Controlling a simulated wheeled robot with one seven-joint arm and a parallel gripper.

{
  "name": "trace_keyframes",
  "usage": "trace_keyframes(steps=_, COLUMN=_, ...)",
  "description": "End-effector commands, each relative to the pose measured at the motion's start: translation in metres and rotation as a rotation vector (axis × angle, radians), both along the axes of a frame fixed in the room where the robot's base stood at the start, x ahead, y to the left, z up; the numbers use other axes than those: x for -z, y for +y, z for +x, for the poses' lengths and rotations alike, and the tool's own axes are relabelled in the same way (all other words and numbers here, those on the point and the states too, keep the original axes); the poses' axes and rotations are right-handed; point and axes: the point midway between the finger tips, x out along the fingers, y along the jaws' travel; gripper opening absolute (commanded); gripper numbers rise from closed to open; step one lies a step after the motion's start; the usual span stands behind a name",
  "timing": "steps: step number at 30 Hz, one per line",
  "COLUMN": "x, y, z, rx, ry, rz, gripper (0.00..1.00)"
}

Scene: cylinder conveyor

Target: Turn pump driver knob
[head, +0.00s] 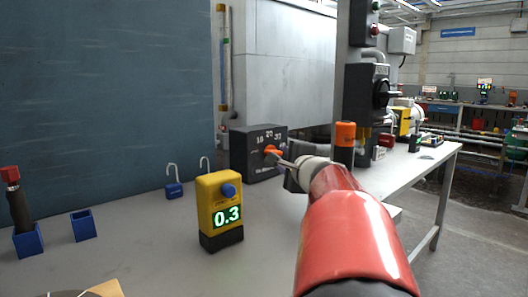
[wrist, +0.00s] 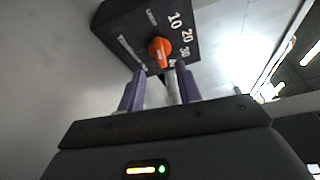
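The pump driver is a dark grey box (head: 240,157) with white numbers on its face, standing on the bench; it also shows in the wrist view (wrist: 118,22). Its orange knob (head: 272,150) is on the front face and appears in the wrist view (wrist: 159,50) with numbers such as 10, 20 and 30 beside it. My gripper (wrist: 160,70) has two purple fingers spread apart, with the knob just beyond and between their tips. I cannot tell whether the fingers touch it. In the head view the gripper is largely hidden by my red arm.
A yellow meter (head: 213,190) reading 0.3 stands on the bench (head: 150,235), left of my arm. An orange-topped dark cylinder (head: 345,135) stands behind my arm.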

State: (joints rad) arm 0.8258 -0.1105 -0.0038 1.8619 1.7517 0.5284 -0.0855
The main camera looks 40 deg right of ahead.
Motion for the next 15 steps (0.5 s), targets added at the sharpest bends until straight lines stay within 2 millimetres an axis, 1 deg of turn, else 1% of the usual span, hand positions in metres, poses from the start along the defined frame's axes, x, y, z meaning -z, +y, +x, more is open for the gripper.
trace_keyframes(steps=4, x=0.001, y=-0.006, z=0.018, rx=-0.001, ry=0.001, rz=0.002, gripper=0.35)
trace_keyframes(steps=9, x=0.003, y=-0.014, z=0.045, rx=-0.002, ry=0.002, rz=0.003, gripper=0.35)
trace_keyframes(steps=15, x=0.004, y=-0.021, z=0.067, rx=-0.002, ry=0.001, rz=0.0, gripper=0.35)
